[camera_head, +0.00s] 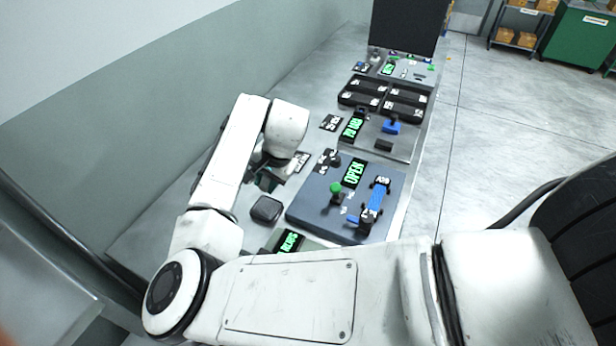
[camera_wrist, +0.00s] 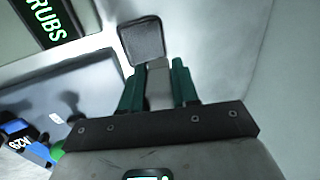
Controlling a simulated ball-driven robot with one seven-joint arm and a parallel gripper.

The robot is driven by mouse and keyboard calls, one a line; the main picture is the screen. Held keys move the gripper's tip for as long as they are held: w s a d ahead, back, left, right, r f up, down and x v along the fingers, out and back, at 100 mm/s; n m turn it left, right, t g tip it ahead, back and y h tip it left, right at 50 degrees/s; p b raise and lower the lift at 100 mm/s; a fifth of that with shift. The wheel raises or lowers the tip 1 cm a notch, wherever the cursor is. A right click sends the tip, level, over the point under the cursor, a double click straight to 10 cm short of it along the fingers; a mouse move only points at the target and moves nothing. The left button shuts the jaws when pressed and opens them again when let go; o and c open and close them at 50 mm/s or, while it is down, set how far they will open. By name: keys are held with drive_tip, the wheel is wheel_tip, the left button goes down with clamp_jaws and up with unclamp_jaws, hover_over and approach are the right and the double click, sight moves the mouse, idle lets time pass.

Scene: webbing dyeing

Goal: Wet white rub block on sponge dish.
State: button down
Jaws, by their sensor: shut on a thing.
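The sponge dish (camera_head: 266,209) is a small dark square tray on the light bench, left of the blue-grey panel. In the wrist view the dish (camera_wrist: 142,40) shows its grey sponge face just beyond my fingertips. My gripper (camera_wrist: 157,70) has green fingers shut on the white rub block (camera_wrist: 158,88), which looks pale grey in shadow. The block's far end overlaps the dish's near edge in that view; I cannot tell whether they touch. In the head view my gripper (camera_head: 267,180) is partly hidden by my arm, and the block cannot be made out.
A blue-grey panel (camera_head: 308,222) carries an OPEN display (camera_head: 353,172), a green knob (camera_head: 336,187) and a blue clamp-like part (camera_head: 376,196). A RUBS display (camera_head: 289,242) lies nearer me, partly behind my arm. Black trays (camera_head: 360,92) stand farther along. A wall runs along the left.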

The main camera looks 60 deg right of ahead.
sight(265, 207)
drive_tip(key=shift+w+a+f, duration=0.2)
drive_tip(key=shift+a+f, duration=0.05)
drive_tip(key=shift+f, duration=0.05)
wheel_tip(265, 207, down, 6)
drive_tip(key=b, duration=0.5)
drive_tip(key=shift+r+b, duration=0.15)
drive_tip(key=shift+b, duration=0.15)
drive_tip(key=shift+f, duration=0.6)
idle(2.1)
drive_tip(key=shift+s, duration=0.1)
wheel_tip(265, 207, up, 7)
drive_tip(key=p, duration=0.6)
drive_tip(key=shift+r, duration=0.1)
idle(0.9)
